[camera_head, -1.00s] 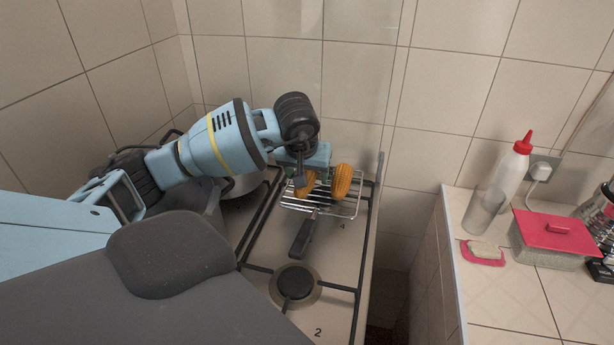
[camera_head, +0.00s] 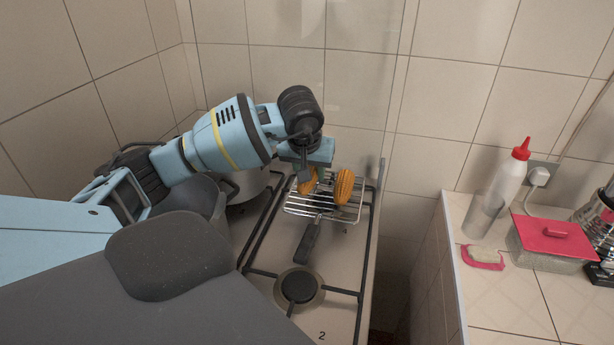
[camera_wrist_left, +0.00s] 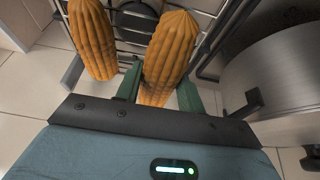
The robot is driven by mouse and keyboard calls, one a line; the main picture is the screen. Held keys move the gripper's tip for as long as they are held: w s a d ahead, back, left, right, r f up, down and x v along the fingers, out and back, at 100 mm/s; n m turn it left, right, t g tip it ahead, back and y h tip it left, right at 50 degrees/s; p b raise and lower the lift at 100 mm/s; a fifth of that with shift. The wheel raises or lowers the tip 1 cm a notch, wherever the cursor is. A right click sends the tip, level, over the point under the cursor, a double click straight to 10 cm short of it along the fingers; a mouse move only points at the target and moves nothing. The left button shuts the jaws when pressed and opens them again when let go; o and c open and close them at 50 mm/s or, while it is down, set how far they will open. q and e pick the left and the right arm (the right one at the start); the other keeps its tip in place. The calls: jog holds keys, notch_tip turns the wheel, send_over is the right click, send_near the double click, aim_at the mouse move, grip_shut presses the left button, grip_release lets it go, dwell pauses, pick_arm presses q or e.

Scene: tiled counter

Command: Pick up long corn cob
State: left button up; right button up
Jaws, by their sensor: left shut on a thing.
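Two orange-yellow corn cobs lie side by side at a wire grill rack (camera_head: 322,213) on the stove. The left cob (camera_head: 308,183) is partly hidden under my left gripper (camera_head: 306,170). The right cob (camera_head: 344,187) is in plain view, apart from the gripper. In the left wrist view, the green fingers of my left gripper (camera_wrist_left: 161,88) are shut on one cob (camera_wrist_left: 172,48), one finger on each side. The other cob (camera_wrist_left: 93,40) lies to its left, outside the fingers. I cannot tell which cob is longer or whether the held one is clear of the rack. My right gripper is not in view.
A metal pot (camera_head: 247,183) stands close left of the rack. A burner (camera_head: 299,287) is in front of the rack's dark handle (camera_head: 306,242). A tiled wall is behind. On the right counter are a red-capped bottle (camera_head: 505,185) and a red-lidded box (camera_head: 550,243).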

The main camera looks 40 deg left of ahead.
pick_arm(q)
jog(key=s, duration=0.1)
jog(key=s+d+r+p, duration=0.1)
jog(key=s+d+r, duration=0.1)
jog(key=s, duration=0.1)
jog(key=shift+d+r+p, duration=0.1)
jog(key=shift+p, duration=0.3)
jog(key=s+d, duration=0.5)
jog(key=s, duration=0.5)
jog(key=shift+d, duration=0.3)
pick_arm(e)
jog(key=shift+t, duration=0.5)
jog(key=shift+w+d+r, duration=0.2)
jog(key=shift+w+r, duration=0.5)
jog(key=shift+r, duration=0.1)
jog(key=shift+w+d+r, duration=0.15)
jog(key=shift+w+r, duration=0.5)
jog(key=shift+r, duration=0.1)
pick_arm(q)
jog(key=shift+r, duration=0.1)
